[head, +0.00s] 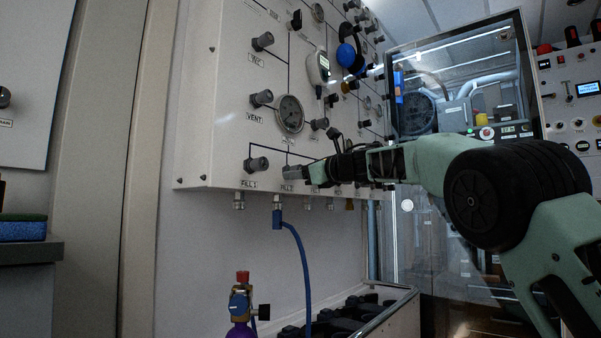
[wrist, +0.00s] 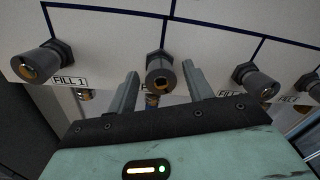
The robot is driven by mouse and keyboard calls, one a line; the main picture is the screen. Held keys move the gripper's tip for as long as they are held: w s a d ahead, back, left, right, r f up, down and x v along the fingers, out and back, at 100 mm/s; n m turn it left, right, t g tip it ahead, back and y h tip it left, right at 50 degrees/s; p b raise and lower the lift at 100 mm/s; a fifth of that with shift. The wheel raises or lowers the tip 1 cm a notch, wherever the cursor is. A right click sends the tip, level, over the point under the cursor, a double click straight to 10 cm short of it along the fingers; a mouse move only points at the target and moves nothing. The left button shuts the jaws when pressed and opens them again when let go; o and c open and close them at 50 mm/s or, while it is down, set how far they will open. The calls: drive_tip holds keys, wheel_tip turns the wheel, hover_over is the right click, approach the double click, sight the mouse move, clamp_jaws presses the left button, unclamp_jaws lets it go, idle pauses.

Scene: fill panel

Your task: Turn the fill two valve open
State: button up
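The fill two valve is a dark grey round knob (wrist: 161,74) with a brass-coloured centre, just right of the FILL 1 knob in the wrist view. My gripper (wrist: 160,72) is open, with one grey finger on each side of this knob. Gaps show between the fingers and the knob, so it is not clasped. In the head view my gripper (head: 299,173) is at the panel's lower edge, and it largely hides the fill two knob. The knob's own label is hidden in the wrist view.
The FILL 1 knob (wrist: 36,64) is close on the left, and another fill knob (wrist: 253,82) is close on the right. A blue hose (head: 301,262) hangs below the white panel (head: 222,105). A bottle valve (head: 241,301) stands lower down.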

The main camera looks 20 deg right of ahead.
drive_tip(key=shift+s+d+r, duration=0.1)
drive_tip(key=shift+d, duration=0.05)
drive_tip(key=v, duration=1.7)
drive_tip(key=shift+s, duration=0.1)
